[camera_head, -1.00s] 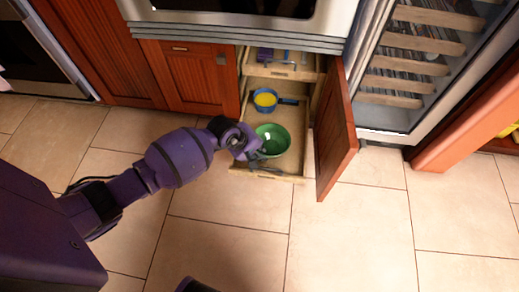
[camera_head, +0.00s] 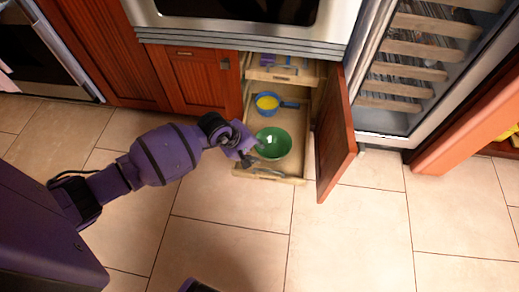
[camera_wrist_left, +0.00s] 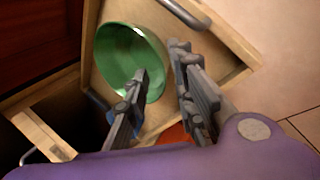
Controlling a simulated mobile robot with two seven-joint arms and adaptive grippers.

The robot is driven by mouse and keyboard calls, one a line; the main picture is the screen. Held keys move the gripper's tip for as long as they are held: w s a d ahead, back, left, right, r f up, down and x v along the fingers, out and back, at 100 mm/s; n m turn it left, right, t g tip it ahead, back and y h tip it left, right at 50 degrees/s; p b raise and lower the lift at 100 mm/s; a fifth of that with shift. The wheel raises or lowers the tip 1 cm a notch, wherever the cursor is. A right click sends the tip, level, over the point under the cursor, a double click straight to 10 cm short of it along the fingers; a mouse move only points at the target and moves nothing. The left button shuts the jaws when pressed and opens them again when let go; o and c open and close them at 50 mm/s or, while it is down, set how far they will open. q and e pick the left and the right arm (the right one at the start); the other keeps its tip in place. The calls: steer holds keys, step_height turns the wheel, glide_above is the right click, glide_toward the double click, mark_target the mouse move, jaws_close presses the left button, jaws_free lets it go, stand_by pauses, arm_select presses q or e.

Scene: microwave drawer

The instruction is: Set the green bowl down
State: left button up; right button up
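The green bowl (camera_head: 274,144) is upright in the front part of the pulled-out wooden drawer (camera_head: 288,179). It also shows in the left wrist view (camera_wrist_left: 122,58), beyond the left finger. My left gripper (camera_head: 254,157) is at the bowl's left front side, low over the drawer's front. In the left wrist view its two fingers (camera_wrist_left: 159,68) are apart with a gap between them. The bowl's near rim lies by the left finger; I cannot tell whether they touch. My right gripper is not seen.
A blue pan with yellow contents (camera_head: 267,102) sits behind the bowl in the drawer. An open red-brown cabinet door (camera_head: 336,135) stands close at the right. A shallower upper drawer (camera_head: 283,75) is behind. The tiled floor in front is clear.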

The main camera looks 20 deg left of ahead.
arm_select(q)
steer(key=p+v, duration=0.2)
steer(key=v, duration=0.4)
steer(key=shift+r, duration=0.15)
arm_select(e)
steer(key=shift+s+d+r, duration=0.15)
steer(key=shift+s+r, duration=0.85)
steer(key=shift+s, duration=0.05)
arm_select(q)
steer(key=shift+s, duration=0.15)
